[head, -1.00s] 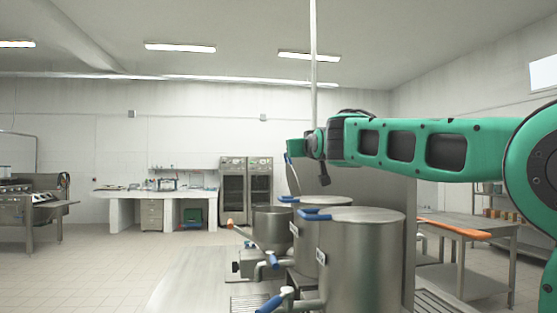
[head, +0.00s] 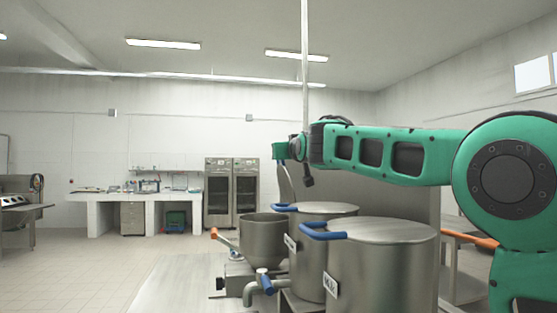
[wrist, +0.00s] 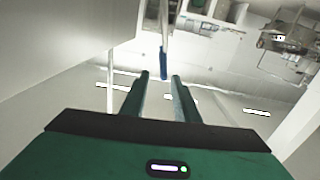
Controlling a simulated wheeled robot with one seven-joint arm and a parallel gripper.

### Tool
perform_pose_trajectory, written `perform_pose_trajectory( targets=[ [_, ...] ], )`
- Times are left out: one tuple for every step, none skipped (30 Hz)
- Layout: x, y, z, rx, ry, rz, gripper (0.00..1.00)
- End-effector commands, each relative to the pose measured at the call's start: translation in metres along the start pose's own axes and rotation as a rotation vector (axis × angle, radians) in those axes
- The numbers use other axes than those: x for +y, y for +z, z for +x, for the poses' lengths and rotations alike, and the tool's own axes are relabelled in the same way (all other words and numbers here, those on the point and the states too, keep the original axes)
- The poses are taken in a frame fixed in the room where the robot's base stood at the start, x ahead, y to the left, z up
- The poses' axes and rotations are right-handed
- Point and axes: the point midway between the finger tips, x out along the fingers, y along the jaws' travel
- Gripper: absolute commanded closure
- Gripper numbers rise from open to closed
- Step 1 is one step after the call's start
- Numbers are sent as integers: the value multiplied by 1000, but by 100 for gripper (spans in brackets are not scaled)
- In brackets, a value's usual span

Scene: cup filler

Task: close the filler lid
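A steel lid (head: 286,184) stands raised behind the open steel hopper (head: 262,229), mostly hidden by the drums and my arm. I cannot tell which vessel it belongs to. My gripper (head: 279,152) is at the top of this lid, small and seen from the side in the head view. In the wrist view my gripper (wrist: 161,76) has its two fingers apart with an empty gap. A blue handle bar (wrist: 163,62) shows just past the fingertips, roughly in line with the gap. I cannot tell whether they touch.
Two steel drums, a near one (head: 382,270) and one behind it (head: 318,255), have flat lids down with blue handles. The floor (head: 90,270) at left is clear.

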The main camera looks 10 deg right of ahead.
Motion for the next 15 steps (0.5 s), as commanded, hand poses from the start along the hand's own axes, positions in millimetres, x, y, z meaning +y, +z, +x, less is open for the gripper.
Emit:
perform_pose_trajectory(
  targets=[
    [-4,1,10,-1,-3,0,72],
    [-5,1,15,-2,-5,0,72],
    [-7,1,22,-1,-7,0,72],
    [-8,1,27,-1,-8,0,72],
    [-9,0,31,-1,-8,0,72],
    [-9,0,37,0,-9,0,72],
    [-10,0,42,0,-10,0,72],
    [-10,0,46,0,-10,0,72],
    [-11,0,51,1,-10,0,72],
    [-11,0,54,0,-10,0,72],
    [-11,0,57,1,-10,0,72],
    [-11,0,61,0,-10,0,72],
    [-11,0,63,0,-10,0,72],
    [-11,0,65,0,-10,0,72],
    [-11,-1,68,1,-10,0,72]
  ],
)
